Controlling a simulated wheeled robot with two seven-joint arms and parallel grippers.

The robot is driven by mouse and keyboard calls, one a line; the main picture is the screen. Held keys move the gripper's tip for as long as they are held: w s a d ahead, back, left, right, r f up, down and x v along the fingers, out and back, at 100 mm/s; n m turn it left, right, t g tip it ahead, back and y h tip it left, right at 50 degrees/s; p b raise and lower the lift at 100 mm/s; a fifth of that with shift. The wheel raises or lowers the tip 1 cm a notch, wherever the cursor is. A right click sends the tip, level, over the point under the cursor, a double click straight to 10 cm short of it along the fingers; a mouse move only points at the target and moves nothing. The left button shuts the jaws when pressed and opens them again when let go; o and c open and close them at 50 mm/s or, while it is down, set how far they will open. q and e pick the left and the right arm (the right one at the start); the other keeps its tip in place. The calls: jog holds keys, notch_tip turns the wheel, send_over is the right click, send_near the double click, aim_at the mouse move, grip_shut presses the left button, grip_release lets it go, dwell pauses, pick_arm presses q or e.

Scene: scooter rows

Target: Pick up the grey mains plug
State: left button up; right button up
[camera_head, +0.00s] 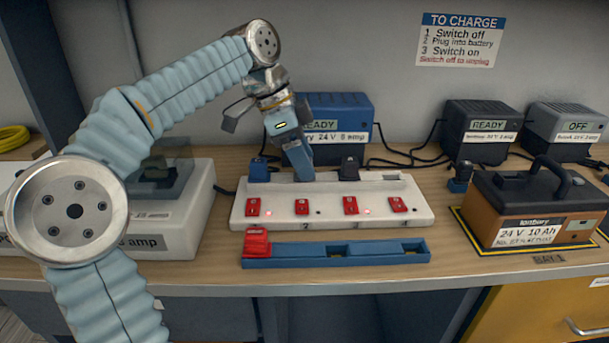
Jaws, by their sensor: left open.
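A dark grey or black plug (349,168) sits upright in the white socket strip (420,213), right of the strip's middle. It is the only plug I see there that could be the grey mains plug; its exact shade is hard to tell. A blue plug (259,170) sits at the strip's left end. My left gripper (268,147) is open above the strip's left half, left of the dark plug and apart from it. One finger hangs down between the two plugs and hides part of the strip behind it. My right gripper is not in view.
Blue (340,117), dark (483,130) and grey (566,130) chargers stand behind. An orange-brown battery (540,215) stands at right, with a small dark connector (460,177) beside it. A blue rack (345,253) with a red piece (256,242) lies in front of the strip.

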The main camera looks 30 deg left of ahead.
pick_arm(q)
jog(key=shift+w+d+f, duration=0.1)
jog(key=shift+d+f, duration=0.05)
jog(key=shift+f, duration=0.35)
grip_shut()
